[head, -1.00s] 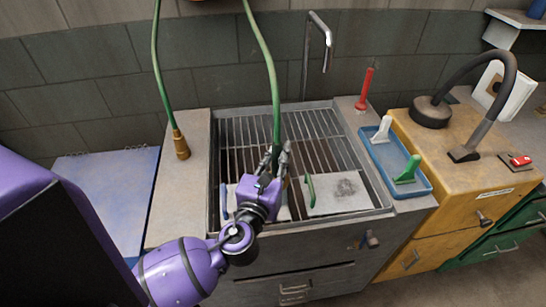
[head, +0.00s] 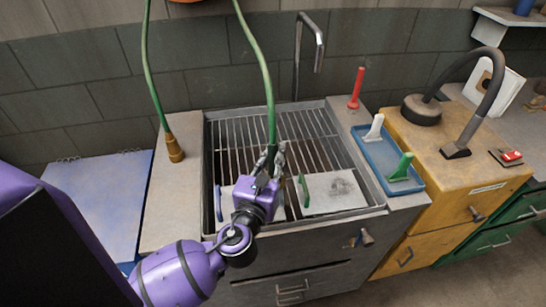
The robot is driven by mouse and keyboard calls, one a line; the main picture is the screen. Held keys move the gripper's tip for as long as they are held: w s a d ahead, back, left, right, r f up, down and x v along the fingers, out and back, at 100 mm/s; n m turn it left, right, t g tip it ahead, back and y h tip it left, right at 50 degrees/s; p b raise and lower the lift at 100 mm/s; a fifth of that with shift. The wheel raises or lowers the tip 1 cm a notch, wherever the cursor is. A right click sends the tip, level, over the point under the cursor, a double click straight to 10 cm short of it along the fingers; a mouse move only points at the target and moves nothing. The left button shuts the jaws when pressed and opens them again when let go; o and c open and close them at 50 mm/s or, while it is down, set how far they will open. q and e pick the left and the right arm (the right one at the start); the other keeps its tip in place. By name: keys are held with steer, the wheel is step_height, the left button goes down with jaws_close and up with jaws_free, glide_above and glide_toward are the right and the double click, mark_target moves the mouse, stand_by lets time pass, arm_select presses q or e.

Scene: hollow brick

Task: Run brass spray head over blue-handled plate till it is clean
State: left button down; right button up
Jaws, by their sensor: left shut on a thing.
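My left gripper (head: 272,160) is shut on the lower end of a green hose (head: 267,90) over the sink grate. The fingers hide most of that end, and I cannot tell its colour. A brass spray head (head: 174,148) on another green hose hangs at the left counter, apart from my gripper. The blue-handled plate (head: 218,204) lies at the left of the sink; its blue handle shows, but my gripper and wrist hide most of its face. Beside it on the right lies a pale plate with a green handle (head: 303,190) and a dark smudge. My right gripper is out of view.
The sink (head: 376,190) has a bar grate and a grey tap (head: 318,50) behind. At right are a red upright tool (head: 356,88), a blue tray (head: 376,155) with white and green tools, and a wooden cabinet (head: 450,170) with a black hose arm.

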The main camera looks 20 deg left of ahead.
arm_select(q)
steer(key=shift+s, duration=0.1)
steer(key=shift+s+d, duration=0.45)
steer(key=shift+s, duration=0.2)
steer(key=shift+s+d, duration=0.4)
steer(key=shift+s, duration=0.2)
steer(key=shift+a, duration=0.1)
steer(key=s+a, duration=0.4)
steer(key=a, duration=0.2)
steer(key=shift+a, duration=0.3)
stand_by(1.6)
steer(key=shift+s, duration=0.1)
steer(key=shift+r, duration=0.1)
stand_by(0.5)
steer(key=w+a, duration=0.8)
steer(key=w, duration=0.5)
steer(key=shift+w, duration=0.2)
steer(key=shift+a, duration=0.15)
stand_by(1.0)
